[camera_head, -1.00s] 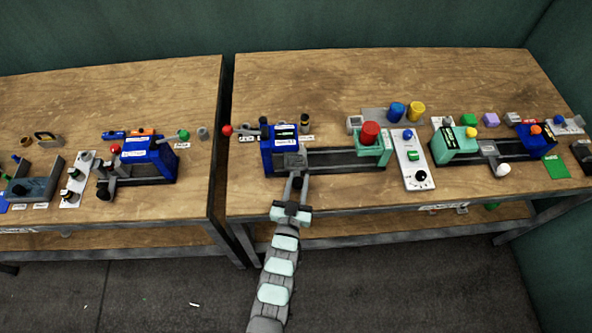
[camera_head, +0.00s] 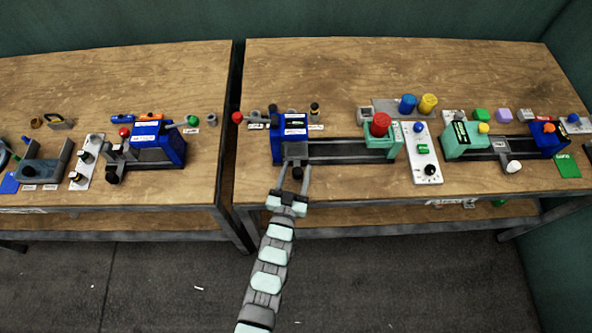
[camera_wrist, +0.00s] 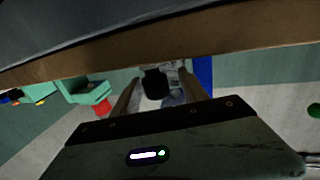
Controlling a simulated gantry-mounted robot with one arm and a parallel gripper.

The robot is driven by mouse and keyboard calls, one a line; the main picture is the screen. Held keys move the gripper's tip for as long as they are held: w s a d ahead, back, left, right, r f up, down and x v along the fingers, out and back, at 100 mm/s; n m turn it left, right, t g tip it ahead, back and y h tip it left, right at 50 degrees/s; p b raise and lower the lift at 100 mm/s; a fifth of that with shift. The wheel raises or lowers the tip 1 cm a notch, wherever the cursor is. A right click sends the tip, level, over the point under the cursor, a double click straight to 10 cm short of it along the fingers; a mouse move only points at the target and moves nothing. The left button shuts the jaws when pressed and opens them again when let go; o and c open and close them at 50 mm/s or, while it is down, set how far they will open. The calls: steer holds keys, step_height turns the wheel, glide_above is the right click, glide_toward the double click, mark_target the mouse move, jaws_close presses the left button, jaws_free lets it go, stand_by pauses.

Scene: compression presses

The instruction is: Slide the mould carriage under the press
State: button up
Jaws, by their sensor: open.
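The blue press (camera_head: 290,132) stands at the left end of a dark rail (camera_head: 345,152) on the right-hand table. The grey mould carriage (camera_head: 295,150) sits on this rail at the press, in line with the blue body. How far it reaches under the press is hidden. A dark knob (camera_head: 297,172) projects from its front. My gripper (camera_head: 295,175) is open, with one finger on either side of the knob; I cannot tell whether they touch it. The wrist view shows the dark knob (camera_wrist: 155,84) between the spread fingers, with the blue press (camera_wrist: 203,78) beside them.
A mint block (camera_head: 385,142) with a red knob (camera_head: 380,124) ends the rail at right. A white control panel (camera_head: 422,155) stands beyond it. The press's red-tipped lever (camera_head: 238,117) reaches left. Another blue press (camera_head: 158,143) is on the left table (camera_head: 100,80).

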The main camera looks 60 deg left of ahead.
steer(key=shift+d, duration=0.1)
steer(key=v, duration=1)
steer(key=shift+s+d, duration=0.2)
steer(key=shift+s, duration=0.1)
